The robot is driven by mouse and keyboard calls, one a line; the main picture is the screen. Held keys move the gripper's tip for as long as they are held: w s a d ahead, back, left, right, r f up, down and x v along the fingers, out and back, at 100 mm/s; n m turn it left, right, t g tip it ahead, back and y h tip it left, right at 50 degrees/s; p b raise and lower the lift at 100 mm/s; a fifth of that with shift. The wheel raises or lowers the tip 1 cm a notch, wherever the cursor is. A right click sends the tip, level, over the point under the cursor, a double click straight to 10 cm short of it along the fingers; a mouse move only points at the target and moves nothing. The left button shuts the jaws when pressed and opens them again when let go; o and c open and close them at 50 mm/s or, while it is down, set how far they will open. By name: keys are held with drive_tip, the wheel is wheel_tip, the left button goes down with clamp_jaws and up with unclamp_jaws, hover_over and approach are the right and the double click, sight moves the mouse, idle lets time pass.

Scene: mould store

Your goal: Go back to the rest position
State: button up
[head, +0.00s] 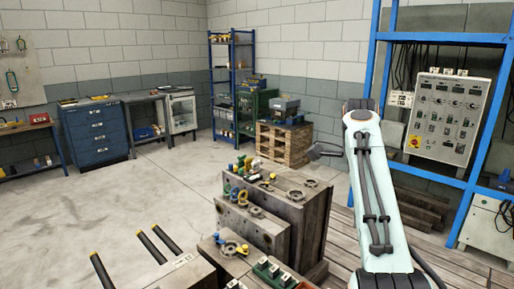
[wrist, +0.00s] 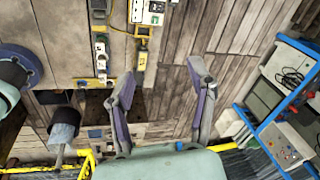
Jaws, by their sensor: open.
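My gripper (wrist: 163,75) shows in the wrist view with its two fingers spread wide apart. Nothing is between the fingers. In the head view, my pale arm rises at the right, and the dark end of my gripper (head: 324,150) points left in the air. It appears above and to the right of the grey mould blocks (head: 302,213), apart from them in the picture. Its fingers are too small there to tell apart.
Several coloured fittings and rings sit on the mould blocks. A blue rack (head: 376,50) with a grey control panel (head: 446,115) stands right of my arm. A wooden pallet stack (head: 285,143) stands behind. Open concrete floor (head: 120,205) lies to the left.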

drive_tip(key=s+a+r+n+y, duration=0.1)
drive_tip(key=s+a+n, duration=0.25)
drive_tip(key=s, duration=0.55)
drive_tip(key=s+a+n+y, duration=0.15)
drive_tip(key=s+n, duration=0.25)
drive_tip(key=s, duration=0.5)
drive_tip(key=s+a+f+n+g, duration=0.1)
drive_tip(key=s+a+f+n, duration=0.2)
drive_tip(key=s+f+n, duration=0.4)
drive_tip(key=s+a+f+n, duration=0.3)
drive_tip(key=s+f+n, duration=0.4)
drive_tip(key=f, duration=0.3)
drive_tip(key=shift+s+a+n+g, duration=0.2)
drive_tip(key=shift+s+n+g, duration=0.2)
drive_tip(key=shift+n, duration=0.45)
